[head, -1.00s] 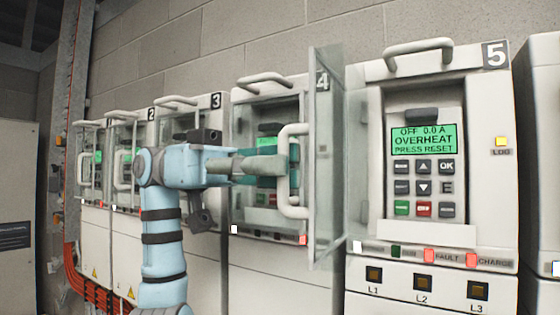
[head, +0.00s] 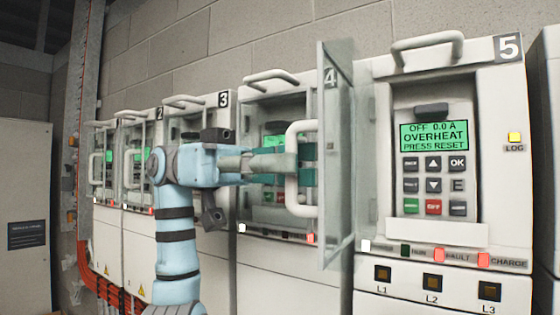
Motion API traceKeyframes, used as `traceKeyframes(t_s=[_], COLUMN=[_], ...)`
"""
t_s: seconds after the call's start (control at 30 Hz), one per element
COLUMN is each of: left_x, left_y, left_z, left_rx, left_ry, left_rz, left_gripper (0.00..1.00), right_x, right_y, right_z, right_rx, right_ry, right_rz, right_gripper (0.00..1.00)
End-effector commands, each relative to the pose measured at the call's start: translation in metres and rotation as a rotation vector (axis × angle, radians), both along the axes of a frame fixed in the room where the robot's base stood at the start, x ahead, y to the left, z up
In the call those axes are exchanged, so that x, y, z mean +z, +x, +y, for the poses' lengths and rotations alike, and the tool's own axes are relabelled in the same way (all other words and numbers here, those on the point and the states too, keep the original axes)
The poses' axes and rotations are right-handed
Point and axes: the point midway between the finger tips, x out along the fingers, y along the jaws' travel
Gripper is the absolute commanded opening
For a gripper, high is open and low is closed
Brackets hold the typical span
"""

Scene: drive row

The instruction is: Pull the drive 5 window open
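The drive 5 window (head: 339,215) is a clear pane hinged at the left side of drive 5 (head: 508,150). It stands swung out, seen nearly edge-on, and drive 5's display and keypad are uncovered. Its white handle (head: 292,200) is on the pane's left face. My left gripper (head: 291,166) reaches in from the left, its teal fingers at the handle's upright bar. The fingers look closed around the bar, though the bar hides part of them. My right gripper is not in view.
Drive 4 (head: 262,88) stands behind my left gripper, with drive 3 (head: 206,98) and others further left. Drive 5 has a top handle (head: 428,46). Another cabinet (head: 548,110) stands at the right edge. Orange cables (head: 98,282) run low at the left.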

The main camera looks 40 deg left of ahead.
Motion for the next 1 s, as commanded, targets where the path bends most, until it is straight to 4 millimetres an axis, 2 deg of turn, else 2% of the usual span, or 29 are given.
traceKeyframes(t_s=[0.23, 0.5, 0.6, 1.0], left_x=[0.0, 0.001, 0.001, 0.0], left_y=[0.0, -0.006, -0.007, -0.007], left_z=[0.007, 0.062, 0.074, 0.076], left_rx=[0.003, 0.002, 0.001, 0.0], left_ry=[0.0, -0.004, -0.002, -0.001], left_rz=[0.001, -0.001, -0.002, -0.002], left_gripper=[0.18, 0.18, 0.18, 0.18], right_x=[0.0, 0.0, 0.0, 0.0], right_y=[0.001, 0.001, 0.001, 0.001], right_z=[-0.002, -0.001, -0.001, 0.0], right_rx=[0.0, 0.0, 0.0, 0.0], right_ry=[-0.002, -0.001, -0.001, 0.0], right_rz=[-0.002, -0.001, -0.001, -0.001], right_gripper=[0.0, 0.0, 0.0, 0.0])
